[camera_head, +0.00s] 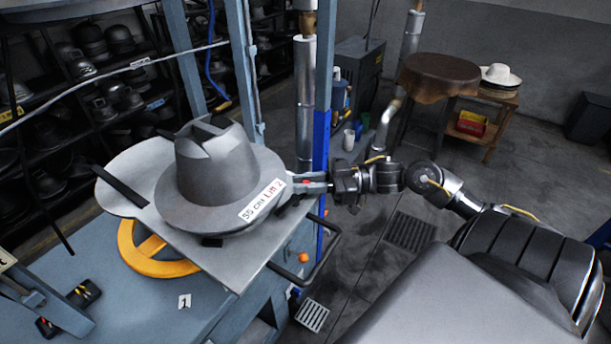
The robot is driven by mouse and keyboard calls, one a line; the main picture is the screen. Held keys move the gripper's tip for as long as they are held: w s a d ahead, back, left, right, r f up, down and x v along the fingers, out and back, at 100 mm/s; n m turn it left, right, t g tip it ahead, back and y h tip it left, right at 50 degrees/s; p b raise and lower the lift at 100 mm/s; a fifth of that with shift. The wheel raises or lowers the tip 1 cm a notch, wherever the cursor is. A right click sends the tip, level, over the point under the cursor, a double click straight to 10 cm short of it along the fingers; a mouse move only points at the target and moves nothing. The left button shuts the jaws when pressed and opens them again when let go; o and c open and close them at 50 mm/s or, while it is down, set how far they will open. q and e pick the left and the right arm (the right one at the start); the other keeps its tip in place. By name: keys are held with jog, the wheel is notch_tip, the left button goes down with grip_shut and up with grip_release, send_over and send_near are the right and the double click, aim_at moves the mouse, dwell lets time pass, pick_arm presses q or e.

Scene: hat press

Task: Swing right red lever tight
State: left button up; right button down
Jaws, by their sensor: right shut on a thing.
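The grey hat-shaped mould (215,165) sits on a flat metal plate of the press (245,262), with a white label on its brim. My right gripper (318,186) reaches in from the right and is at the right edge of the mould's brim. It is shut on a small red part, the right red lever (313,184), which is mostly hidden by the fingers. The exact angle of the lever cannot be told. My left gripper is not in view.
A blue press post (321,150) stands just behind my right gripper. A black bar handle (322,255) juts out below it. A yellow wheel (140,255) lies under the plate. Shelves of hat moulds (110,100) are at the left. Open floor lies to the right.

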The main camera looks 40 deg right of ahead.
jog(key=m+t+h+p, duration=0.1)
jog(key=t+p, duration=0.1)
jog(key=s+m+h+p, duration=0.1)
jog(key=shift+r+m+t+h, duration=0.25)
jog(key=shift+m+t+h, duration=0.05)
jog(key=shift+t, duration=0.1)
jog(key=shift+s+m+t+h+p, duration=0.2)
jog(key=shift+m+t+h+p, duration=0.2)
jog(key=shift+t+h, duration=0.15)
jog(key=m+t+h, duration=0.1)
jog(key=s+m+t+h, duration=0.1)
jog(key=h, duration=0.1)
jog(key=shift+a+f+m+h, duration=0.1)
jog(key=shift+f+m+h, duration=0.15)
jog(key=shift+m, duration=0.15)
jog(key=shift+s+a+m+t+h, duration=0.25)
jog(key=shift+m+h, duration=0.55)
jog(key=shift+h, duration=0.45)
jog(key=shift+s+a+m+t+h, duration=0.15)
jog(key=shift+m+t+h, duration=0.15)
jog(key=shift+m+h, duration=0.75)
jog(key=shift+s+a+m+t+h, duration=0.1)
jog(key=shift+s+m+t+h, duration=0.3)
jog(key=shift+h, duration=1.1)
jog(key=shift+w+m, duration=0.2)
jog(key=shift+m, duration=0.05)
jog(key=c, duration=1.4)
grip_release()
jog(key=shift+o, duration=0.2)
